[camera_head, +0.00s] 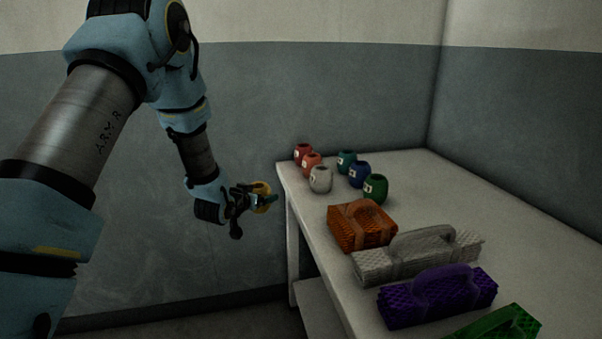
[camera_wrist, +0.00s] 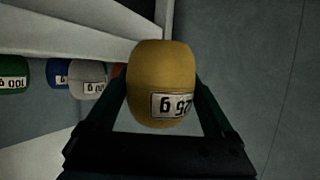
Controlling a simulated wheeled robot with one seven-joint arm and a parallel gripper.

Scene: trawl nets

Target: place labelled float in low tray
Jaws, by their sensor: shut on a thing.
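A yellow float (camera_wrist: 161,75) with a white label sits between the fingers of my gripper (camera_wrist: 161,95) in the wrist view. The label shows upside down in that view and seems to read "25 g". In the head view my gripper (camera_head: 262,200) holds the yellow float (camera_head: 261,189) in the air, just left of the table's far left corner. My gripper is shut on the float. I cannot make out a low tray in either view.
The white table (camera_head: 440,190) bears several labelled floats, including a white one (camera_head: 321,179) and a green one (camera_head: 376,188). Orange (camera_head: 361,225), grey (camera_head: 416,256), purple (camera_head: 437,296) and green (camera_head: 500,325) net bundles lie nearer. A lower shelf (camera_head: 318,308) shows under the table. The table's right side is clear.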

